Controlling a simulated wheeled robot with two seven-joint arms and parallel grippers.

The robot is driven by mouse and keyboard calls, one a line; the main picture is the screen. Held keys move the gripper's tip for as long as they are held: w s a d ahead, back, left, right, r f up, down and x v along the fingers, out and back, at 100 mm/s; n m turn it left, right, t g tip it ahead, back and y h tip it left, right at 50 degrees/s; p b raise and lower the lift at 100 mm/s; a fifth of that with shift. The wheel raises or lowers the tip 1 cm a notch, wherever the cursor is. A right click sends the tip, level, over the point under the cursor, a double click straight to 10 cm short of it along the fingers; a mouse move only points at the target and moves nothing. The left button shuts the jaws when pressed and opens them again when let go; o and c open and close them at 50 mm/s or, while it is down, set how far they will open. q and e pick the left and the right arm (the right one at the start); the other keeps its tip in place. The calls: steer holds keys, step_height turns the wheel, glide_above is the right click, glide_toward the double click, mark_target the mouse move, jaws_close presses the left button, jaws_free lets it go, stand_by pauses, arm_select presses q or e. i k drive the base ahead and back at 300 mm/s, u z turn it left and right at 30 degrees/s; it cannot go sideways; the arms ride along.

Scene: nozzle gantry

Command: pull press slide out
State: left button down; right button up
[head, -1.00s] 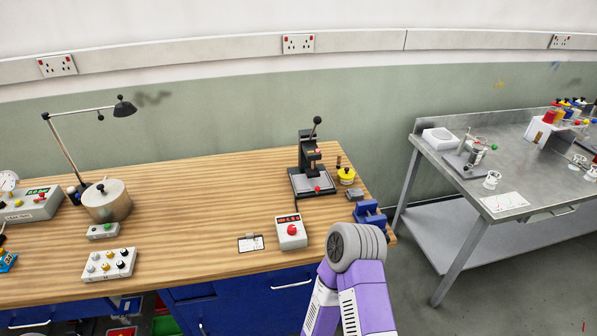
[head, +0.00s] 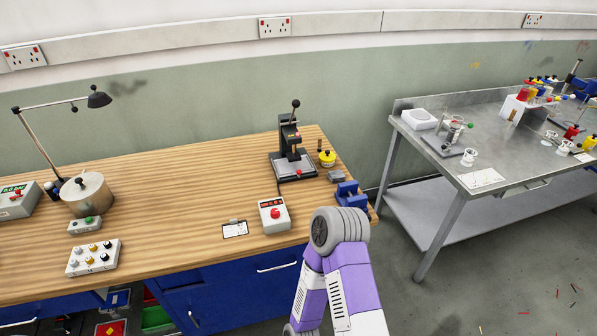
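The small black press (head: 285,135) stands on the wooden bench near its right end, with an upright lever topped by a black ball. Its grey base plate (head: 284,167) carries a red knob (head: 299,171) at the front, which looks like the slide's handle. How far the slide sits in or out is too small to tell. A purple and grey link of my arm rises from the bottom, in front of the bench. Neither gripper shows, and nothing of mine touches the press.
A yellow-topped pot (head: 327,159) and a blue vise (head: 350,194) are right of the press. A control box with a red button (head: 275,215) stands in front. A lamp (head: 50,150) and metal pot (head: 86,196) are at left. A steel table (head: 440,175) stands right across a floor gap.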

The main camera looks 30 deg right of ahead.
mark_target(285, 169)
steer(key=k, duration=1.25)
steer(key=z, duration=0.8)
steer(key=i, duration=1.2)
steer(key=u, duration=0.3)
